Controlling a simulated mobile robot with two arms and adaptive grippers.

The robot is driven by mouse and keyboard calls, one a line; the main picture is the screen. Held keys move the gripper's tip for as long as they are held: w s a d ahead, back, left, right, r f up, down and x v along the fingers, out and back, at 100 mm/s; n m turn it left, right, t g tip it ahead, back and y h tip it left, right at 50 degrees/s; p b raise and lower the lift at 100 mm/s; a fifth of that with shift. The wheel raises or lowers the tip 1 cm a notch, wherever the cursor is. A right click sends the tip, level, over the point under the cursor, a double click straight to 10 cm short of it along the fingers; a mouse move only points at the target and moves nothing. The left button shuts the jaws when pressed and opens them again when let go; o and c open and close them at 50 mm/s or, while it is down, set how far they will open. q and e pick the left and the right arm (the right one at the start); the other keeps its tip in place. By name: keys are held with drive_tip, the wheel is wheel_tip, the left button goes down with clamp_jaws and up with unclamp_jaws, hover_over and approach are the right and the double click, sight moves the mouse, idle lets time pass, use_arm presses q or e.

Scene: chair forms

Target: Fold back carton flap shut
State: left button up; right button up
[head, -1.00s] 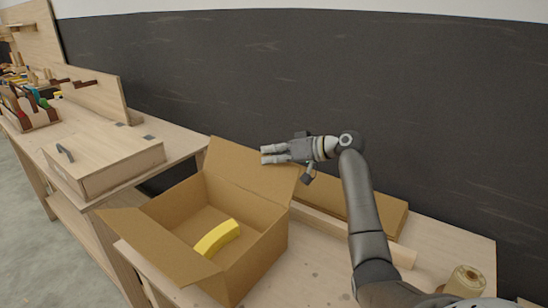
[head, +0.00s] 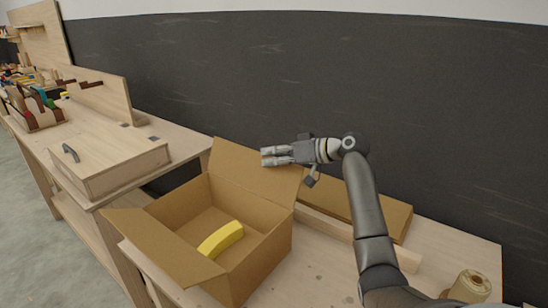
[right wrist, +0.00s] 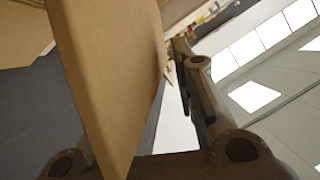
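The cardboard carton (head: 265,254) stands on the workbench with its top open. Its back flap (head: 245,172) stands up and leans back toward the wall; in the right wrist view the flap (right wrist: 105,70) fills the left middle. A front flap (head: 160,245) sticks outward at the left. A yellow curved block (head: 221,239) lies inside. My right gripper (head: 264,156) is at the back flap's upper edge, its two fingers apart. In the right wrist view one finger shows right of the flap with a gap; the other is hidden behind the flap. My left gripper is not in view.
A tape roll (head: 470,286) stands at the bench's right. A wooden case (head: 108,165) sits on the left bench (head: 180,145). The dark wall (head: 430,110) is behind.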

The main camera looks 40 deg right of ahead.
drive_tip(key=v, duration=1.2)
drive_tip(key=shift+w+f+m, duration=0.1)
drive_tip(key=shift+m, duration=0.2)
drive_tip(key=c, duration=0.4)
drive_tip(key=shift+w+f+m+y, duration=0.2)
drive_tip(key=shift+f+m+y, duration=0.15)
drive_tip(key=shift+m, duration=0.35)
clamp_jaws()
wheel_tip(320, 180, down, 6)
drive_tip(key=w+d+m+t+y+p, duration=0.1)
drive_tip(key=w+d+m+t+y, duration=0.2)
drive_tip(key=m, duration=1.2)
drive_tip(key=w+a+t+p, duration=0.1)
drive_tip(key=w+a+p, duration=0.2)
drive_tip(key=w+a, duration=0.2)
drive_tip(key=w, duration=0.3)
drive_tip(key=shift+w+a+r, duration=0.15)
drive_tip(key=shift+a, duration=0.05)
